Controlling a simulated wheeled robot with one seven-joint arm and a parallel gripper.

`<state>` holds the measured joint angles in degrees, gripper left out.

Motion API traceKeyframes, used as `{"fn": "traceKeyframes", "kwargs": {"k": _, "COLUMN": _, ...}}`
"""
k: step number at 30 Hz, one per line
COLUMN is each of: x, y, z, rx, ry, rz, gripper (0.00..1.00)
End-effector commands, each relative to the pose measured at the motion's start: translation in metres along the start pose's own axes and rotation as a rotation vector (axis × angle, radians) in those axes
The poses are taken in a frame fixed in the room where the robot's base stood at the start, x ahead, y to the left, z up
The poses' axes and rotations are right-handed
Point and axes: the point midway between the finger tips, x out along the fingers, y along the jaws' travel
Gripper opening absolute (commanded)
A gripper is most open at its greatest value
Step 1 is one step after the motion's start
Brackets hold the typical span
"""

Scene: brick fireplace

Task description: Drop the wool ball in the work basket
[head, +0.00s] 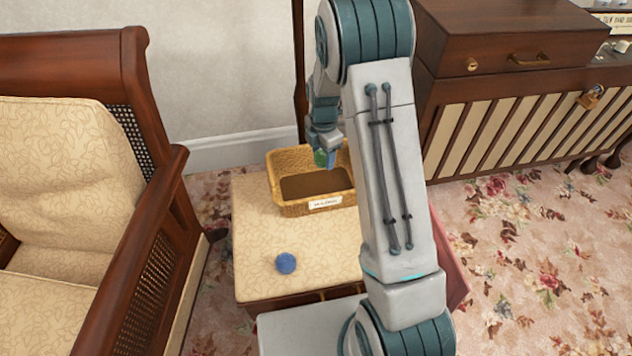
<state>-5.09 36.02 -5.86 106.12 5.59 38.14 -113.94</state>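The work basket (323,205) is a tan wicker box with a white label on its front and a dark brown inside. It stands upright at the back of a cream patterned seat top. My gripper (325,161) hangs over the basket's back part, pointing down. A blue ball (286,263) lies on the seat top in front of the basket. Which ball is wool is too small to tell. My arm hides the basket's right end.
A wooden armchair (157,225) with cream cushions stands close on the left. A dark wooden cabinet (520,125) with a case (510,35) on top stands at the back right. The cream seat top (255,225) is clear around the blue ball.

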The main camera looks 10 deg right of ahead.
Motion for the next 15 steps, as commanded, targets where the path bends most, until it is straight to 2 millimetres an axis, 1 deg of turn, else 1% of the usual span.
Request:
{"fn": "traceKeyframes", "kwargs": {"k": 1, "x": 0.0, "y": 0.0, "z": 0.0, "rx": 0.0, "ry": 0.0, "rz": 0.0, "gripper": 0.71}}
{"fn": "traceKeyframes", "kwargs": {"k": 2, "x": 0.0, "y": 0.0, "z": 0.0, "rx": 0.0, "ry": 0.0, "rz": 0.0, "gripper": 0.75}}
{"fn": "traceKeyframes", "kwargs": {"k": 10, "x": -0.001, "y": 0.0, "z": 0.0, "rx": 0.0, "ry": 0.0, "rz": 0.0, "gripper": 0.75}}
{"fn": "traceKeyframes", "kwargs": {"k": 13, "x": -0.008, "y": 0.0, "z": 0.0, "rx": 0.0, "ry": 0.0, "rz": 0.002, "gripper": 0.75}}
{"fn": "traceKeyframes", "kwargs": {"k": 15, "x": -0.019, "y": 0.001, "z": 0.0, "rx": 0.001, "ry": 0.0, "rz": 0.004, "gripper": 0.75}}
